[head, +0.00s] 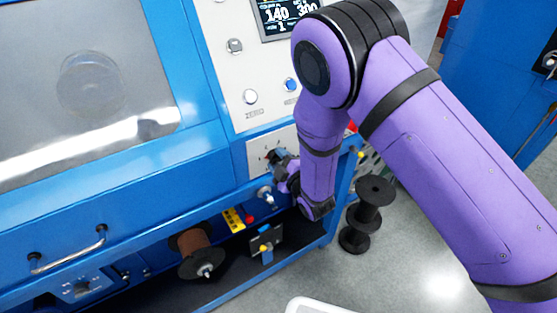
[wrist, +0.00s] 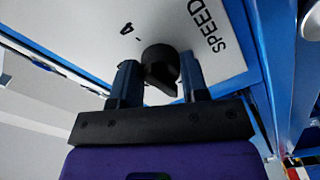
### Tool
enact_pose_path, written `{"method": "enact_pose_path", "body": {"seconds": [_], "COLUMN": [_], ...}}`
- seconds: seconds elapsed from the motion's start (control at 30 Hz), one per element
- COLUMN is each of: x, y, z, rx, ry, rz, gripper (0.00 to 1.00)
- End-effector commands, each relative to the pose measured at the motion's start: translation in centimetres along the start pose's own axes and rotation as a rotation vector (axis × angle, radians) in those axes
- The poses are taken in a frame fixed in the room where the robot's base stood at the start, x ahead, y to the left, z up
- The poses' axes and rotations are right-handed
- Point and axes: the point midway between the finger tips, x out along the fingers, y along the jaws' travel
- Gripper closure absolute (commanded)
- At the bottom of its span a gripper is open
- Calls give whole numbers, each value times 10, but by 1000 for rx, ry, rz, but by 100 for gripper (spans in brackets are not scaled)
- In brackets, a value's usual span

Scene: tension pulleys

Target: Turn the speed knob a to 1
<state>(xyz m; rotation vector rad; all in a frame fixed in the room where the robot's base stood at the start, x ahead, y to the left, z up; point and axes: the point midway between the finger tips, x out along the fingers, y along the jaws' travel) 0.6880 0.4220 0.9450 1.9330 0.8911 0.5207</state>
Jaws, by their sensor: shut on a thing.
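The speed knob is a black round knob with a pointer (wrist: 160,68) on a white plate. The plate carries the word SPEED and a 4 in the wrist view. My gripper (wrist: 158,78) is around the knob, with one dark finger on each side of it, shut on it. In the head view the plate (head: 258,147) is on the blue machine's front, and my gripper (head: 279,160) reaches it from the lower right. The knob is mostly hidden there by my gripper. Most dial marks are hidden in the wrist view.
Above the plate is a light panel with a blue button (head: 291,85), a white button (head: 250,97) and a display (head: 285,14). Below are a brown spool (head: 196,248) and a small lever (head: 265,195). A black spool stand (head: 368,208) stands on the floor to the right.

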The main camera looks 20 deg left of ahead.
Motion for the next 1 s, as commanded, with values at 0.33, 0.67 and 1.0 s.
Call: {"method": "enact_pose_path", "body": {"seconds": [0.33,0.67,1.0], "x": [-1,0,-20], "y": [-1,-1,-1], "z": [1,0,1], "rx": [-7,-6,-6], "ry": [-2,-1,-2], "rz": [-4,-2,-3], "gripper": [83,34,34]}}
